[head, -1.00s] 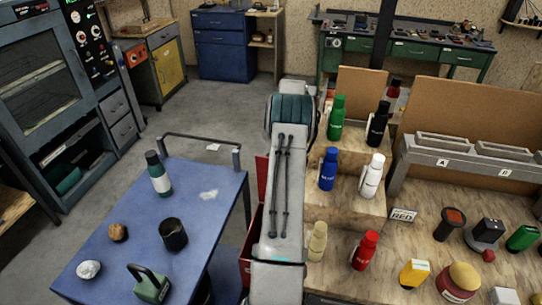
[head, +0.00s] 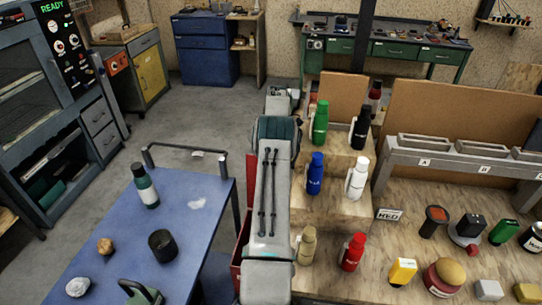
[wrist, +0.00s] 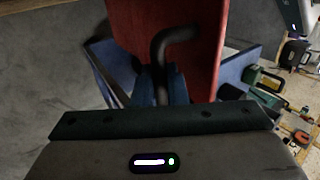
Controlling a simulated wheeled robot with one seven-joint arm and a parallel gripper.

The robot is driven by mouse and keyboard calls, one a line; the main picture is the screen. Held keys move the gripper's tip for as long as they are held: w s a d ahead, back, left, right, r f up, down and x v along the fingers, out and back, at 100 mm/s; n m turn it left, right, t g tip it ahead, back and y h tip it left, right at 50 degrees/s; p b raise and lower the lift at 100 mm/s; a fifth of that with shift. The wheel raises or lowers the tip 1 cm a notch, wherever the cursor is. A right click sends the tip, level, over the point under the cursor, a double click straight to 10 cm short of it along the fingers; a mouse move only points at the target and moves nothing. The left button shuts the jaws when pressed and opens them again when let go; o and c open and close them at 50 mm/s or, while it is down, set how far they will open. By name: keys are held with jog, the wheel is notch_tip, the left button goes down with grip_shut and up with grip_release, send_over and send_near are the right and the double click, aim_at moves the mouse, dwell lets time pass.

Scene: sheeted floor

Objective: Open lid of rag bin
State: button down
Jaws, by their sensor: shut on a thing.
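The rag bin (head: 237,268) is red and stands between the blue table and the wooden bench in the head view, mostly hidden behind my arm. Its red lid (head: 251,180) stands up steeply as a narrow strip beside my arm. In the wrist view the lid (wrist: 135,25) fills the upper middle, with a dark bent handle (wrist: 178,36) on it. My gripper (wrist: 161,88) is shut on this handle, one finger on each side. The fingers are hidden in the head view.
The blue table (head: 185,230) at left carries a bottle (head: 146,188), a dark cup (head: 163,245) and small items. The wooden bench (head: 350,275) at right holds several bottles and tools close to my arm. Grey floor (head: 170,125) is open behind.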

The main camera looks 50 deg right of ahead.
jog(key=shift+a+f, duration=0.1)
jog(key=shift+f, duration=0.25)
jog(key=c, duration=1.7)
grip_release()
jog(key=shift+c, duration=0.2)
jog(key=shift+o, duration=1.4)
jog(key=shift+w, duration=0.1)
jog(key=shift+r, duration=0.1)
jog(key=shift+r, duration=0.1)
